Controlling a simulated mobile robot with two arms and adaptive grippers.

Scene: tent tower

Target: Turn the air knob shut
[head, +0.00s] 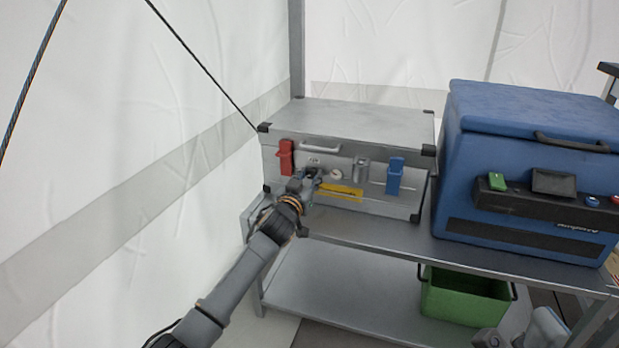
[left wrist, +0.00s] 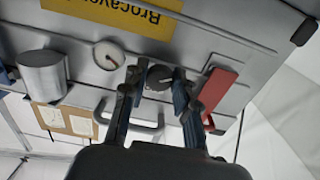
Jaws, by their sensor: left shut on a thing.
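The silver metal case (head: 365,115) stands on the shelf's top, with its front panel facing me. My left gripper (head: 312,172) reaches its front, between the red latch and the round gauge. In the left wrist view, where the panel looks upside down, the dark round air knob (left wrist: 158,78) sits between the two fingers of my left gripper (left wrist: 160,80), which is shut on it. In the head view the gripper largely hides the knob. My right gripper is not in view.
Near the knob are a red latch (head: 286,157), a white gauge (head: 336,173), a grey cylinder (head: 361,168), a blue latch (head: 395,175) and a yellow label (head: 342,190). A blue cooler (head: 535,125) stands at right. A green crate (head: 462,298) sits below.

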